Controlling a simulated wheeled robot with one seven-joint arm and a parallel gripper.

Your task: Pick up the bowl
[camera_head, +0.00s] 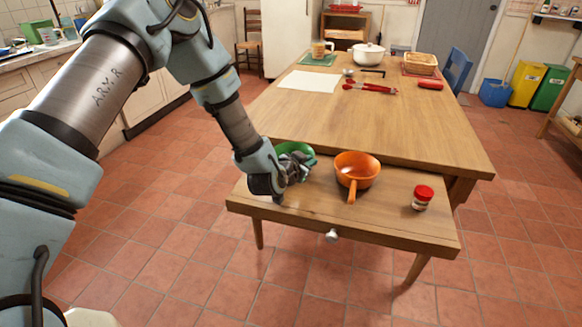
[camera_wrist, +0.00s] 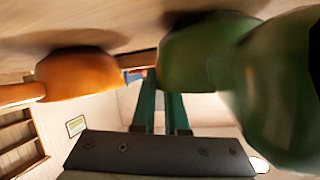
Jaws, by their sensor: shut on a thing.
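The green bowl (camera_head: 294,148) sits at the left of the lower wooden ledge, partly hidden behind my gripper (camera_head: 304,168). My gripper is shut on the bowl's near side. In the wrist view, which is upside down, the teal fingers (camera_wrist: 160,80) reach the green bowl (camera_wrist: 195,55). A larger, blurred dark green shape (camera_wrist: 280,95) stands close to the lens at right; I cannot tell whether it is part of the same bowl. I cannot tell whether the bowl touches the ledge.
An orange pan (camera_head: 357,168) with its handle toward the front sits just right of my gripper. A red-lidded jar (camera_head: 422,197) stands farther right. The large table (camera_head: 400,125) behind is clear in its near half.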

